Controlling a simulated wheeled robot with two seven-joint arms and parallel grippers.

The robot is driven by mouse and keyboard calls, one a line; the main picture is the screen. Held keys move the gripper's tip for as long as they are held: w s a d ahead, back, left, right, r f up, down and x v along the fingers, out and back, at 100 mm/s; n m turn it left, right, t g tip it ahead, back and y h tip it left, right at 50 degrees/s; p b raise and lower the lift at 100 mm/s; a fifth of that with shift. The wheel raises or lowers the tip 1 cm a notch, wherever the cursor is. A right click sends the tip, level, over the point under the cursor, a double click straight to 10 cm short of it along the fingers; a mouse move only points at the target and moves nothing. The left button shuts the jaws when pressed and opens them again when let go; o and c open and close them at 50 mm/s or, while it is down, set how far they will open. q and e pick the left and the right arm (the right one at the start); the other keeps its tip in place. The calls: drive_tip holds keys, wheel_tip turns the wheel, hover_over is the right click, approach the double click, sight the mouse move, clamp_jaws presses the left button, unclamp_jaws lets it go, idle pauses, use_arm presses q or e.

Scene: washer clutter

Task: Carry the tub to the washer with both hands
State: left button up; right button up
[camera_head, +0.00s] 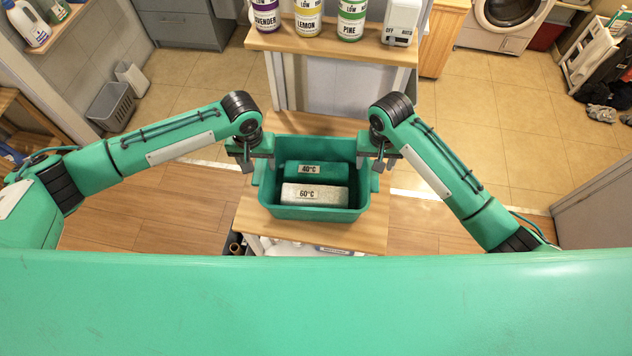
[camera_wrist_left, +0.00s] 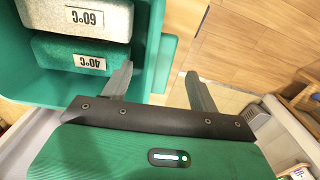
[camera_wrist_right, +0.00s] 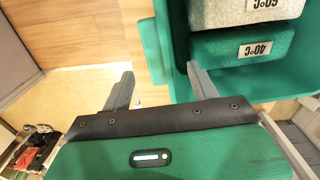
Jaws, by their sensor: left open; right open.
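The green tub (camera_head: 318,213) sits on a wooden surface in the head view. It holds a green block marked 40°C (camera_head: 335,172) and a pale block marked 60°C (camera_head: 335,196). My left gripper (camera_head: 246,163) is open at the tub's left side. In the left wrist view its fingers (camera_wrist_left: 159,72) spread on either side of the tub's wall. My right gripper (camera_head: 379,163) is open at the right side. In the right wrist view its fingers (camera_wrist_right: 160,72) also lie either side of the wall. I cannot tell whether they touch it. The white washer (camera_head: 486,38) shows at the top right.
A wooden shelf (camera_head: 330,43) beyond the tub bears several bottles and a white switch box (camera_head: 402,20). A grey basket (camera_head: 111,106) stands on the floor at left. A white rack (camera_head: 592,60) and dark clothes are at far right. Tiled floor (camera_head: 480,110) lies open at right.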

sight(260, 172)
use_arm(q)
wheel_tip(260, 172, down, 6)
use_arm(e)
wheel_tip(260, 172, down, 6)
use_arm(q)
drive_tip(key=c, duration=1.3)
use_arm(e)
drive_tip(key=c, duration=1.3)
